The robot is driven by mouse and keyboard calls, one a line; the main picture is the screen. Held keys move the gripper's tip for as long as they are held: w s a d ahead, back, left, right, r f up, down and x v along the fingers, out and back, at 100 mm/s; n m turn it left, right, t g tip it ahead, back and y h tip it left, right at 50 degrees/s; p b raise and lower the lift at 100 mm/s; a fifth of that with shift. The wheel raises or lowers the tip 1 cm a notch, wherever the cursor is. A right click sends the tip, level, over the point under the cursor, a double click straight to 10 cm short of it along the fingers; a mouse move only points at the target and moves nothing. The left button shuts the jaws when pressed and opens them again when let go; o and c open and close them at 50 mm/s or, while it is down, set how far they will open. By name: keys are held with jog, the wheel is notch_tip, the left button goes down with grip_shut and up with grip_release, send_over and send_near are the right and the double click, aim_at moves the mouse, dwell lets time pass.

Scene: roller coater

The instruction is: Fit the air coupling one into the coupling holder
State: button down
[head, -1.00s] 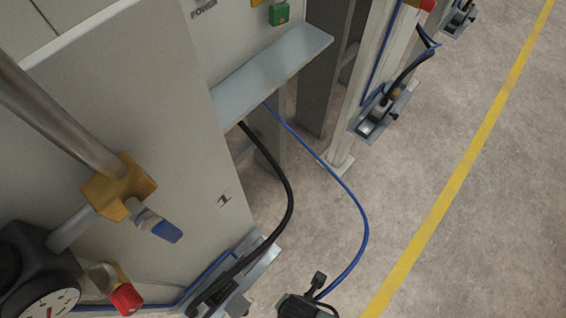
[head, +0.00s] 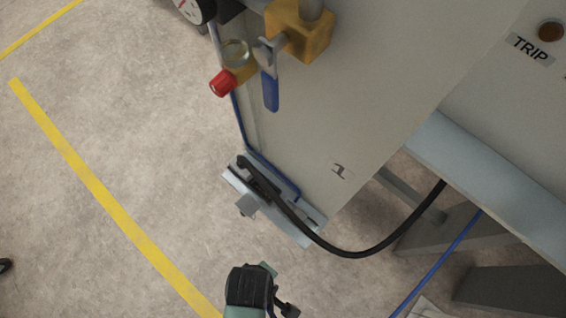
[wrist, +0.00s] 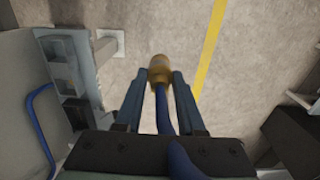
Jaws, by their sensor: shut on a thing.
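The air coupling (wrist: 160,67) is a brass-coloured fitting on a blue hose (wrist: 162,110), at the upper middle of the wrist view. My gripper (wrist: 159,80) is shut on it, with the fitting sticking out past the fingertips. In the head view my dark wrist (head: 250,287) is at the bottom edge; the fingers and coupling cannot be made out there. A grey metal bracket, which looks like the coupling holder (head: 306,233), is low on the machine's corner, above my wrist in the picture. A grey bracket (wrist: 62,48) with dark blocks is left of the coupling in the wrist view, apart from it.
A black cable (head: 352,253) loops from the bracket to the right. A blue hose (head: 440,262) hangs at lower right. The machine panel (head: 370,100) carries a blue-handled valve (head: 270,90) and red knob (head: 222,82). Open floor (head: 120,130) lies left, with a yellow line.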

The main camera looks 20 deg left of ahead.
jog(key=shift+w+d+f+b, duration=0.35)
jog(key=shift+w+d+f, duration=0.45)
jog(key=shift+w, duration=2.05)
jog(key=shift+w+d+f+b, duration=0.35)
jog(key=shift+w+d, duration=0.7)
jog(key=shift+w, duration=1.8)
jog(key=shift+w+d+f+b, duration=0.3)
jog(key=shift+w+d+f, duration=0.5)
jog(key=shift+w, duration=2.05)
jog(key=shift+d, duration=0.15)
jog(key=c, duration=0.5)
grip_release()
jog(key=shift+r, duration=0.1)
